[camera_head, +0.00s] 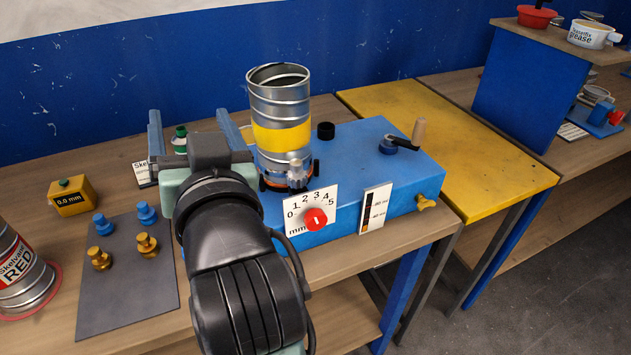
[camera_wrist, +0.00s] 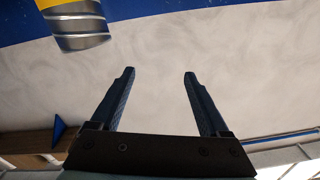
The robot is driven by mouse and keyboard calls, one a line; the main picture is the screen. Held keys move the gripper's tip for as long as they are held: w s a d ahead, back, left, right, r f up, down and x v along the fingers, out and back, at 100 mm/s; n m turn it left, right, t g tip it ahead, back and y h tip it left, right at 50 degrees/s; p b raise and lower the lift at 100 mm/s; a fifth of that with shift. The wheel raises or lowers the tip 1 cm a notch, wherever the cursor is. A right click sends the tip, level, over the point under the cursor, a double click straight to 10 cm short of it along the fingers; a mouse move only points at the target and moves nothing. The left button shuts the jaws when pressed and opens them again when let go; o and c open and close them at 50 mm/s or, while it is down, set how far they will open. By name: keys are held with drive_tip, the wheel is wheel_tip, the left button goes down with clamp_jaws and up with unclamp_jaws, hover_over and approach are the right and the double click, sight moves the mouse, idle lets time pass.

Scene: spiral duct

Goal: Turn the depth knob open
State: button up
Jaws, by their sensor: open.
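The depth knob (camera_head: 316,219) is a round red knob with a white pointer mark. It sits on a white dial plate (camera_head: 297,206) numbered 0 to 5 with "mm", on the front of the blue machine (camera_head: 400,160). The pointer stands near upright, around the 2 to 3 side; the exact reading is hard to tell. My gripper (camera_head: 190,128) is up to the left of the machine, apart from the knob, with its fingers spread. In the wrist view my gripper (camera_wrist: 160,75) is open and empty, facing a pale wall.
A spiral duct (camera_head: 280,100) with a yellow band stands on the machine. A crank (camera_head: 405,140) and a brass-coloured knob (camera_head: 426,202) are to the right. A grey mat (camera_head: 125,290) holds blue and brass parts. A yellow 0.0 mm box (camera_head: 72,197) sits left.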

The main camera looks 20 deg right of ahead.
wheel_tip(320, 180, down, 4)
drive_tip(key=d+m+g+y+p, duration=0.1)
drive_tip(key=d+m+g+p, duration=0.15)
drive_tip(key=m+p, duration=0.2)
drive_tip(key=m+t+h+p, duration=0.1)
drive_tip(key=m+t+p, duration=0.1)
drive_tip(key=m, duration=2.6)
approach(317, 223)
drive_tip(key=w+p, duration=0.1)
drive_tip(key=w, duration=0.8)
drive_tip(key=shift+w+a+f, duration=0.1)
drive_tip(key=shift+w+a, duration=0.05)
drive_tip(key=shift+a, duration=0.05)
clamp_jaws()
